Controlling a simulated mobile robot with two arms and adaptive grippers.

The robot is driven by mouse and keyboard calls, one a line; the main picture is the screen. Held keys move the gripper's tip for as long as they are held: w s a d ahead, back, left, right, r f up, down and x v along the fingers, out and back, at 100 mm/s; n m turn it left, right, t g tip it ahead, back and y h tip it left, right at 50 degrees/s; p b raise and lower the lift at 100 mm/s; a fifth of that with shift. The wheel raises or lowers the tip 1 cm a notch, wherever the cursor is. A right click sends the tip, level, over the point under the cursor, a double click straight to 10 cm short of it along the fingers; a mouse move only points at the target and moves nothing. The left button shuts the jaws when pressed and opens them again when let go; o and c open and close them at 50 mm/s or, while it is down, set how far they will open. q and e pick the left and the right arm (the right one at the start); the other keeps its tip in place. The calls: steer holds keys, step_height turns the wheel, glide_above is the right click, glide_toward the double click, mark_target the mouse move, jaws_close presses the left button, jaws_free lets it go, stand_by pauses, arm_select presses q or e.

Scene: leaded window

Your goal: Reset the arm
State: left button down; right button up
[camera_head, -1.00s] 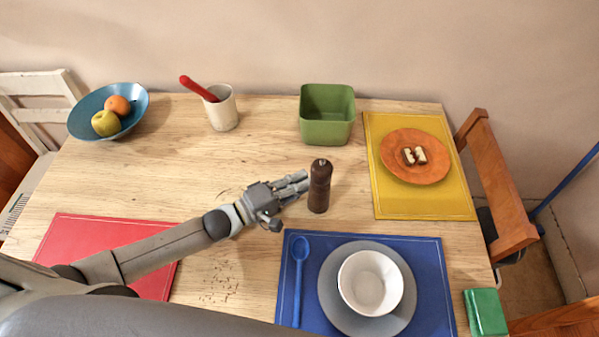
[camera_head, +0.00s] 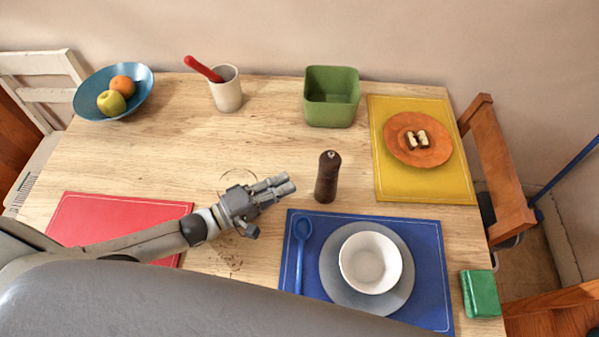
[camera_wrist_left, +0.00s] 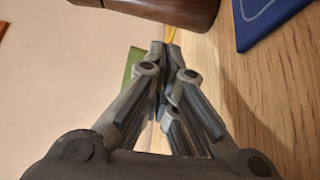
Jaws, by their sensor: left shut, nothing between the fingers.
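My left gripper (camera_head: 284,184) is over the middle of the wooden table, pointing right, shut and empty. A dark brown pepper mill (camera_head: 327,177) stands upright just to the right of its fingertips, with a gap between them. In the left wrist view the closed fingers (camera_wrist_left: 165,48) fill the middle. Part of a brown wooden thing (camera_wrist_left: 170,8), which looks like the mill, shows at the top there. My right gripper is not in view.
A blue placemat (camera_head: 428,262) with a blue spoon (camera_head: 301,250), a grey plate (camera_head: 330,275) and a white bowl (camera_head: 370,262) lies front right. A red placemat (camera_head: 120,212) is partly under my arm. A green bin (camera_head: 332,112) and white cup (camera_head: 227,95) stand behind; the table between is clear.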

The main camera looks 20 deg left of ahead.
arm_select(q)
steer(key=shift+v, duration=2.6)
